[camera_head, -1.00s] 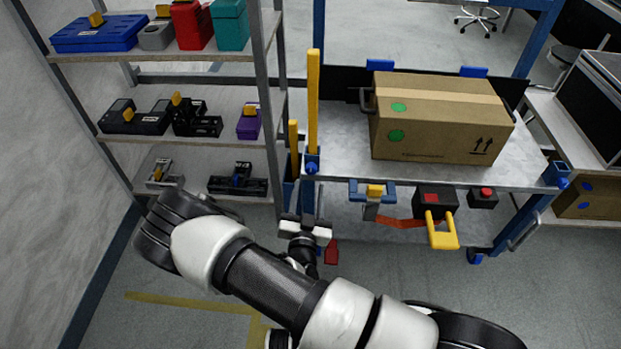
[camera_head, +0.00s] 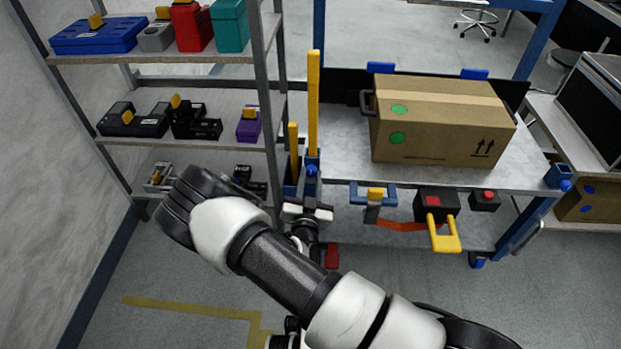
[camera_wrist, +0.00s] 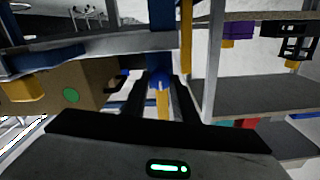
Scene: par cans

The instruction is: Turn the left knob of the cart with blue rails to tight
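The cart with blue rails (camera_head: 335,160) stands at centre right, with a grey metal top. Its left knob (camera_head: 311,170) is a small blue knob at the front left corner, near an upright yellow bar. In the head view my gripper (camera_head: 307,210) is just below and in front of this knob, apart from it as far as I can tell. In the wrist view its two dark fingers (camera_wrist: 162,98) are apart, with the blue knob (camera_wrist: 158,78) in line with the gap beyond them. Nothing is seen held. The right knob (camera_head: 566,185) is at the other front corner.
A cardboard box (camera_head: 440,125) sits on the cart top. A blue clamp (camera_head: 372,196), a black box with a yellow handle (camera_head: 437,205) and a small black button box (camera_head: 485,200) hang along the front edge. A shelf rack (camera_head: 180,95) with cases stands close on the left.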

